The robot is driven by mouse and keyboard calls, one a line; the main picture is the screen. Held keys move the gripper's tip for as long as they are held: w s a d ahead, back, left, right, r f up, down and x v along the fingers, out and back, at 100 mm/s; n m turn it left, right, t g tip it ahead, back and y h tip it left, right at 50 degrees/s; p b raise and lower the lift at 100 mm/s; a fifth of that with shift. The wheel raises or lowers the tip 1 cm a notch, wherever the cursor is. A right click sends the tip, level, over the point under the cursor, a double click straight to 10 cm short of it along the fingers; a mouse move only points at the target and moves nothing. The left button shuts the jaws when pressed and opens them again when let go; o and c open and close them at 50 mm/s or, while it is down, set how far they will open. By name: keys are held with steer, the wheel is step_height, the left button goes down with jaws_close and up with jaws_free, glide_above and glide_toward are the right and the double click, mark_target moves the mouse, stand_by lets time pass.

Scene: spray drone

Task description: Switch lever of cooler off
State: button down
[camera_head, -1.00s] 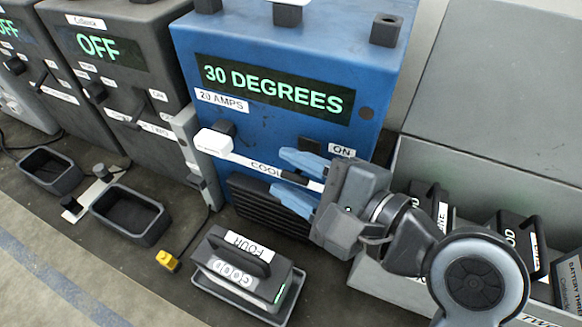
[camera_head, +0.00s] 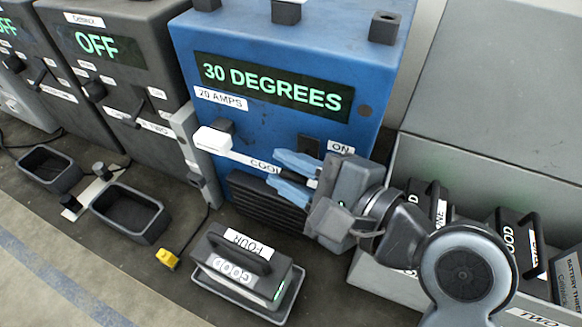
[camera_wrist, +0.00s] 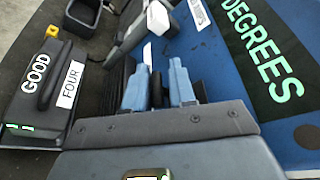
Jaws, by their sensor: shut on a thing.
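The blue cooler box (camera_head: 285,65) stands at the centre of the head view, its screen reading "30 DEGREES". A dark lever mount (camera_head: 309,144) is on its front face, left of the "ON" label (camera_head: 341,148). A white label strip beginning "COOL" (camera_head: 262,165) runs below it, partly hidden by my fingers. My gripper (camera_head: 283,175) is at this front face, its light blue fingers pointing left. In the wrist view, the fingers (camera_wrist: 158,88) have a narrow dark part between them. I take it for the cooler lever, mostly hidden by the fingers.
A white-tipped handle (camera_head: 212,140) sticks out left of my fingers. A battery marked "FOUR" and "GOOD" (camera_head: 240,262) lies in a tray below. Dark "OFF" boxes (camera_head: 105,75) stand left. A grey bin with batteries (camera_head: 385,275) is close right of my arm.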

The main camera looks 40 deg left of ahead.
steer(key=shift+f, duration=0.2)
steer(key=f+n+b, duration=0.1)
steer(key=n+b, duration=0.1)
steer(key=b, duration=0.1)
steer(key=shift+w+f+t+y, duration=0.1)
steer(key=shift+f+t+y, duration=0.2)
steer(key=shift+t, duration=0.1)
steer(key=n+b, duration=0.1)
steer(key=n+y+b, duration=0.1)
steer(key=b, duration=0.1)
steer(key=shift+w+f, duration=0.15)
steer(key=shift+f, duration=0.2)
steer(key=shift+w+t, duration=0.1)
steer(key=shift+t, duration=0.2)
steer(key=c, duration=1.1)
jaws_free()
steer(key=shift+n, duration=0.3)
steer(key=shift+s+d+r+b, duration=0.1)
steer(key=shift+s+d+b, duration=0.1)
steer(key=shift+d, duration=1.1)
steer(key=shift+s+d+r+b, duration=0.15)
steer(key=shift+s+d, duration=0.1)
steer(key=shift+d, duration=1)
steer(key=shift+s+d+b, duration=0.2)
steer(key=shift+d, duration=1.1)
